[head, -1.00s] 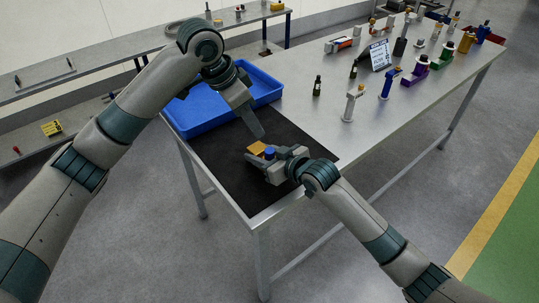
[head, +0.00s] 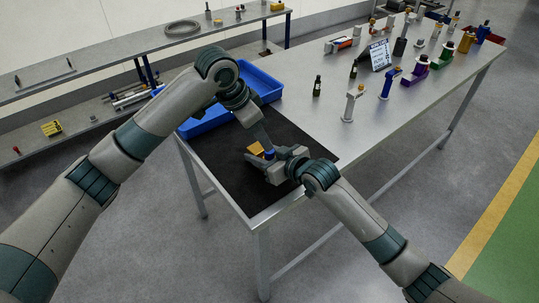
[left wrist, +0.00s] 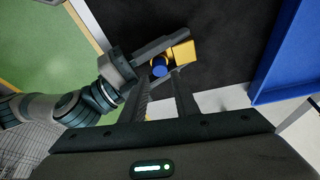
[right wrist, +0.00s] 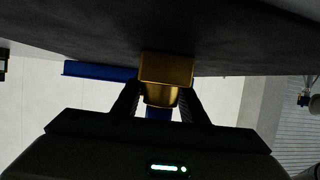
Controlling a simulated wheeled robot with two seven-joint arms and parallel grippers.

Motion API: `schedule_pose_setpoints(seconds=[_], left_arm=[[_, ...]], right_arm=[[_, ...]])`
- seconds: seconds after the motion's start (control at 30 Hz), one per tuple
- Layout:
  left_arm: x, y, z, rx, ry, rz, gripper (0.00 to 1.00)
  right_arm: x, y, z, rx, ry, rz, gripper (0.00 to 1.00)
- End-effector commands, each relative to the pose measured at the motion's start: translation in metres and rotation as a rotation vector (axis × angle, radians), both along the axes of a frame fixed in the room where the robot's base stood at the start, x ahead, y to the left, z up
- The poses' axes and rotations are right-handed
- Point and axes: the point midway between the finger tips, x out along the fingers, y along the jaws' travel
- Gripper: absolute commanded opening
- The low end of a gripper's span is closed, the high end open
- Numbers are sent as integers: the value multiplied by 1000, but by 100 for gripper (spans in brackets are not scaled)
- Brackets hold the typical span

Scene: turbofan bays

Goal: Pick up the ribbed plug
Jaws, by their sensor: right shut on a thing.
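A gold piece (head: 256,148) with a square block end is held just above the dark mat by my right gripper (right wrist: 158,95). My right gripper is shut on its round gold neck. A blue round part (left wrist: 160,68) sticks out of the gold piece; it also shows in the right wrist view (right wrist: 158,113). It may be the ribbed plug, but I cannot make out ribs. My left gripper (left wrist: 162,77) is open and points down, its fingertips close to the blue part, one on each side. I cannot tell whether they touch it.
The dark mat (head: 225,178) covers the table's near end. A blue tray (head: 262,83) stands behind it, partly hidden by my left arm. Small bottles, coloured stands and a sign (head: 377,55) occupy the table further right. A shelf bench (head: 110,60) runs along the wall.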

Motion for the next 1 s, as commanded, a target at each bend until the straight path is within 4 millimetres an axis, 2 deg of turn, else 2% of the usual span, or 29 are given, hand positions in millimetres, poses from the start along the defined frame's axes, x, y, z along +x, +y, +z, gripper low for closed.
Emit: schedule_pose_setpoints(seconds=[0.47,0.83,1.0], left_arm=[[1,-3,-7,-1,-1,-1,28],[7,-13,-45,0,1,0,28],[9,-16,-54,0,-1,-2,28]], right_arm=[[0,0,0,-1,1,0,6],[0,0,0,-1,1,0,6],[0,0,0,-1,1,0,6]])
